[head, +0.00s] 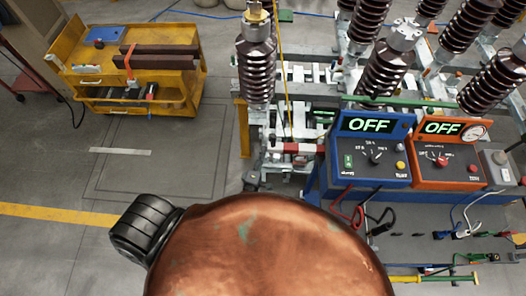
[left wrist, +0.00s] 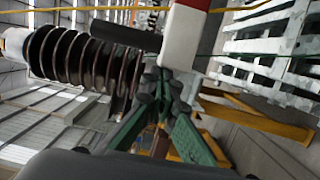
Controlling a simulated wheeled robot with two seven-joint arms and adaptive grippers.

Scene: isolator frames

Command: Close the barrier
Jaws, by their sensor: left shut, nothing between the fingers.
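The barrier (head: 298,148) is a red-and-white bar in front of the insulator frames in the head view. It looks roughly level there, and I cannot tell how far it is swung. In the left wrist view, a white-and-red piece of the barrier (left wrist: 183,38) comes in from the top. My left gripper (left wrist: 162,85), with green fingers and dark pads, is shut and empty. Its tips are close to the white end; I cannot tell whether they touch. In the head view my large copper-coloured arm hides most of that gripper. My right gripper is not in view.
A yellow post (head: 243,128) stands left of the barrier. A blue OFF box (head: 370,150) and an orange OFF box (head: 447,152) stand to the right, with cables below. Ribbed insulators (head: 256,70) rise behind. A yellow cart (head: 130,70) is far left; floor between is clear.

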